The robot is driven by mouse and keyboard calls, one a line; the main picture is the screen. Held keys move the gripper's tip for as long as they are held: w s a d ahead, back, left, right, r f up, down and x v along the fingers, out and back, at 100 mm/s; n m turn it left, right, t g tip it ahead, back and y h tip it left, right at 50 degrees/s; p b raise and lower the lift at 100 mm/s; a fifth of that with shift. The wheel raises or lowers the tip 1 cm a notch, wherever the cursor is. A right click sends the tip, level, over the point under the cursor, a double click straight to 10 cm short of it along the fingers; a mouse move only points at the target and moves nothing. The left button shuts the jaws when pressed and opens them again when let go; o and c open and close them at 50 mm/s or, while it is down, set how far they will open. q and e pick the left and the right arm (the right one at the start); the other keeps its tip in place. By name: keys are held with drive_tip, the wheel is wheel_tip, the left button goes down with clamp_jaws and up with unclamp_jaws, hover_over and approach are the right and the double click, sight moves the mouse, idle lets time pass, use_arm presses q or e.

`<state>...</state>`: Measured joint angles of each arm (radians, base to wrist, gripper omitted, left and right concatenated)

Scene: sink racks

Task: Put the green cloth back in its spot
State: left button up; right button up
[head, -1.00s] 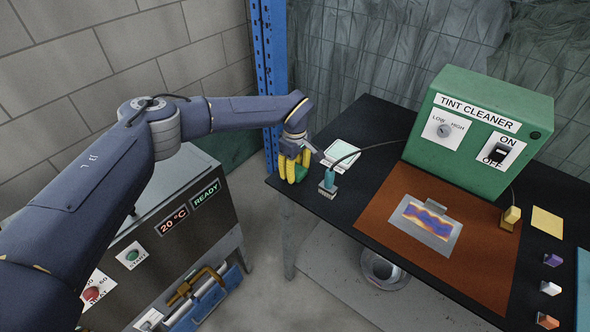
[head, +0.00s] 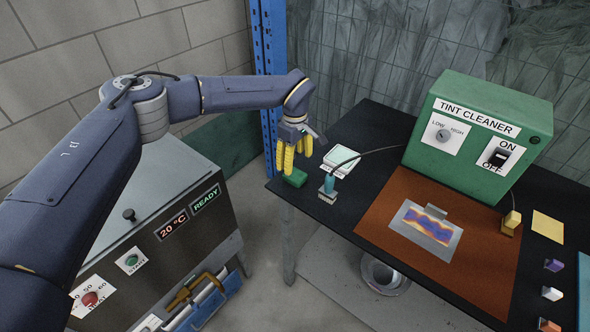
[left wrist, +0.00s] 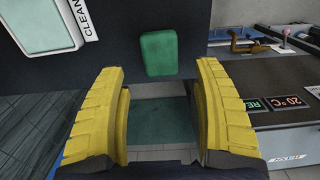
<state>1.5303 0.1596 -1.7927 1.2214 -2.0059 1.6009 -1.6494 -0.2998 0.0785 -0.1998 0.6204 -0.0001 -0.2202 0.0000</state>
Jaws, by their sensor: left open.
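The green cloth (head: 295,178), a small block-like piece, lies on the black table (head: 345,225) near its left corner. In the left wrist view the green cloth (left wrist: 158,53) lies beyond the fingertips, near the table's edge. My left gripper (head: 293,158) is open just above the cloth, with its yellow fingers pointing down. In the left wrist view the open fingers (left wrist: 158,78) have nothing between them. My right gripper is not in view.
A teal-handled brush (head: 328,188) stands close to the right of the cloth. A pale tray (head: 341,159) with a "CLEAN" label is behind it. The green tint cleaner (head: 478,130) and brown mat (head: 395,200) are farther right. A grey heater box (head: 165,215) stands left, across a floor gap.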

sight(295, 174)
use_arm(q)
drive_tip(key=shift+r, duration=2.6)
drive_tip(key=shift+s, duration=0.1)
